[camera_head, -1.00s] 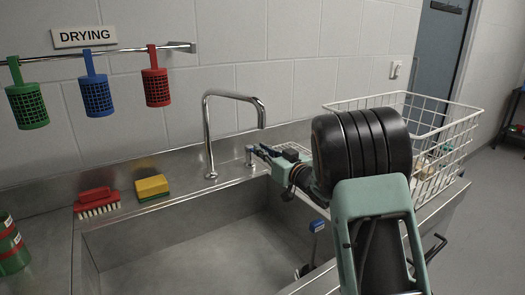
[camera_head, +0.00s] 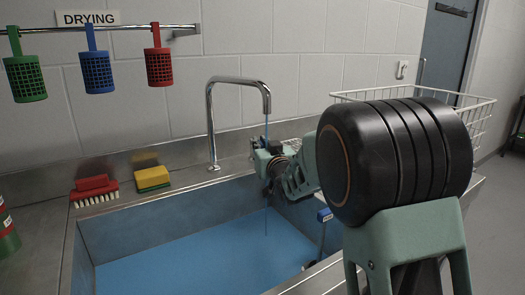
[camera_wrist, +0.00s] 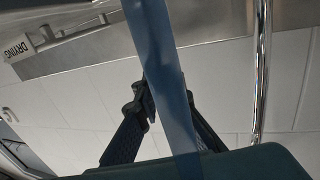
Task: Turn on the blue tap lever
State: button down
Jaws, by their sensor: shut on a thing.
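The chrome tap (camera_head: 212,125) stands at the back of the sink with its spout arching right. A thin blue stream of water (camera_head: 266,130) falls from the spout, passing by my gripper (camera_head: 263,157). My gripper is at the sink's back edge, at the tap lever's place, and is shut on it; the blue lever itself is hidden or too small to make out. In the wrist view, a bluish band (camera_wrist: 168,60) crosses the fingers (camera_wrist: 168,97); I cannot tell if it is water or lever. The tap pipe (camera_wrist: 262,70) runs at the right.
The sink basin floor (camera_head: 200,250) is blue with water. A red brush (camera_head: 94,188) and a yellow sponge (camera_head: 152,178) lie on the left ledge. A white wire basket (camera_head: 480,122) stands at right. A blue-topped post (camera_head: 325,215) stands at the sink's right.

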jog(key=shift+r, duration=0.1)
jog(key=c, duration=2)
grip_release()
jog(key=shift+a, duration=0.1)
jog(key=shift+c, duration=0.2)
jog(key=shift+s, duration=0.15)
jog(key=v, duration=1.2)
